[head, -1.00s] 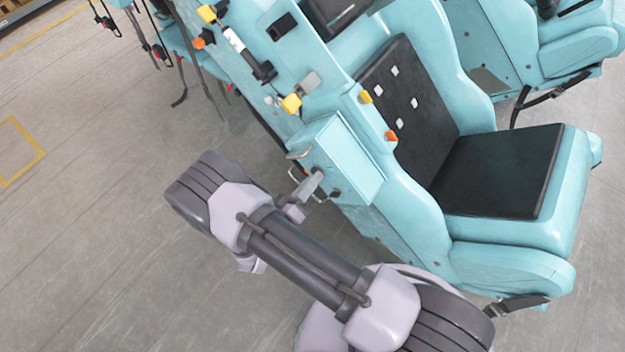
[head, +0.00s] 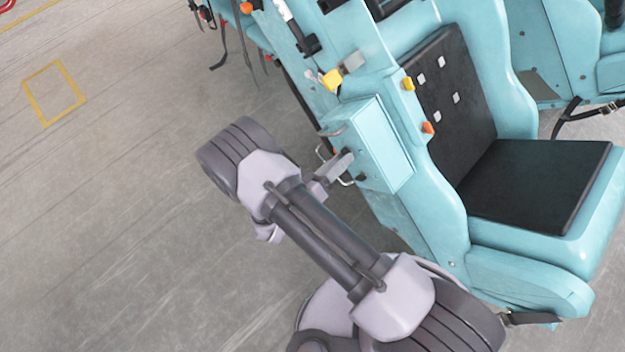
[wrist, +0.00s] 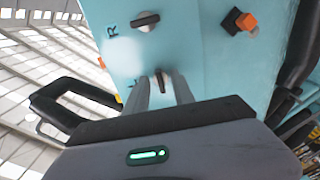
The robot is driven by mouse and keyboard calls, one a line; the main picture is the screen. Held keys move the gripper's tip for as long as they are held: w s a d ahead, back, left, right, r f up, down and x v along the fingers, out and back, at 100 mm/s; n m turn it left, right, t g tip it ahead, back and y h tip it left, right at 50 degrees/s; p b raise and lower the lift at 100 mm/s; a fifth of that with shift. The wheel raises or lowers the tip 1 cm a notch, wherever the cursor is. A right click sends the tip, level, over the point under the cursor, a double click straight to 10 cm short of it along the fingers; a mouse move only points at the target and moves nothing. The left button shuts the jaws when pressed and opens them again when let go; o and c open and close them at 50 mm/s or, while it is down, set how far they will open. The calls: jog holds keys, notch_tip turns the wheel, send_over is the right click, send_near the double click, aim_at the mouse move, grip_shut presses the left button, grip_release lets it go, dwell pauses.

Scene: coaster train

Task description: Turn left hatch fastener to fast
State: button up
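The light-blue hatch box (head: 372,145) sits on the side of the seat unit in the head view. In the wrist view its hatch face (wrist: 190,50) carries a dark fastener (wrist: 146,21) beside a letter R, its bar lying nearly crosswise. A second dark fastener (wrist: 162,82) stands upright in the picture between my fingers; a mostly hidden blue mark is left of it. My gripper (wrist: 165,85) is open around this second fastener, with blue surface showing between the fingers. Contact cannot be told. In the head view my gripper (head: 340,165) is at the hatch face, largely hidden.
An orange-and-black knob (wrist: 240,20) is right of the fasteners. A black padded loop (wrist: 75,100) is at the left. In the head view, yellow (head: 332,80) and orange (head: 428,128) parts and a black seat (head: 535,185) are near the box. Floor at the left is clear.

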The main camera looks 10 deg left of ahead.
jog(key=v, duration=1.7)
jog(key=shift+r+p, duration=0.15)
jog(key=shift+p, duration=0.2)
jog(key=w+d+r+m+g+y+b, duration=0.25)
jog(key=d+r+m+g+b, duration=0.2)
jog(key=d+r+g, duration=0.95)
jog(key=s+d+r+m+t+y+b, duration=0.1)
jog(key=s+d+r+t+y, duration=0.1)
jog(key=r+y, duration=0.3)
jog(key=s+d+r+m+t+y+b, duration=0.1)
jog(key=s+d+r+t+y+b, duration=0.1)
jog(key=r+y, duration=0.3)
notch_tip(320, 180, up, 3)
jog(key=shift+s+d+f+t+b, duration=0.2)
jog(key=shift+s+d+t+b, duration=0.1)
jog(key=shift+s+d+t, duration=0.4)
jog(key=shift+s+a+y, duration=0.1)
jog(key=shift+a+y, duration=0.1)
jog(key=shift+y, duration=0.05)
